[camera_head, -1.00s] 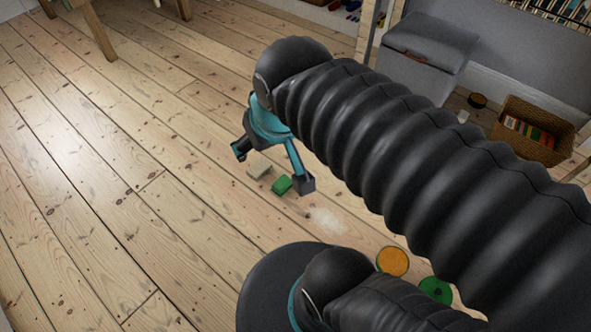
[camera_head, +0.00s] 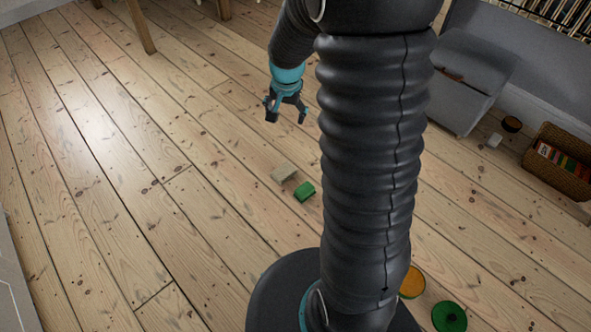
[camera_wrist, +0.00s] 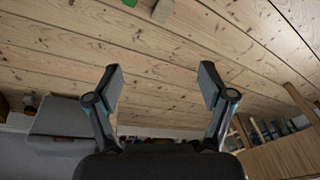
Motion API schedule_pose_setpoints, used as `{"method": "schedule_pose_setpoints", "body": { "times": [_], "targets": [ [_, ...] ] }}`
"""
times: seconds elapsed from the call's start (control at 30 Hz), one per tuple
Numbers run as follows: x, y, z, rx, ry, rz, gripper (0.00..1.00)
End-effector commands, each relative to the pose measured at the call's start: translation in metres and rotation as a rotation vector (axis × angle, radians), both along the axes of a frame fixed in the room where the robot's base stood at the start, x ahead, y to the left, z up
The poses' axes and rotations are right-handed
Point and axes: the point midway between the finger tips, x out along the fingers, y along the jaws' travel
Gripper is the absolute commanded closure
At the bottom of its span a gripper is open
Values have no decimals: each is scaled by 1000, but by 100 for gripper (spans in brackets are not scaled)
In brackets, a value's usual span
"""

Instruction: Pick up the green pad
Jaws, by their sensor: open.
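The green pad (camera_head: 305,192) lies on the floorboards just left of my arm in the head view. A beige block (camera_head: 284,173) lies close beside it, up and to its left. My gripper (camera_head: 286,113) is open and empty, beyond both in the head view and apart from them. In the wrist view, my gripper's two fingers (camera_wrist: 160,80) are spread with only floor between them. The beige block (camera_wrist: 162,12) shows at the top edge there, with a small piece of green (camera_wrist: 130,2) beside it, mostly cut off.
An orange disc (camera_head: 412,282) and a green round thing (camera_head: 449,317) lie near my base, the orange one partly hidden by my arm. A grey box seat (camera_head: 465,85) and a wicker basket (camera_head: 560,165) stand at right. The floor at left is open.

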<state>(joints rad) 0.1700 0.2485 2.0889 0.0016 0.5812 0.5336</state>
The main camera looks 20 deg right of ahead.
Motion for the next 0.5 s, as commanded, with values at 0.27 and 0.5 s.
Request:
{"method": "schedule_pose_setpoints", "body": {
  "times": [0.27, 0.5],
  "targets": [
    [39, -33, -112, 44, 81, -204, 19],
    [47, -59, -220, 75, 144, -382, 19]
  ]
}}
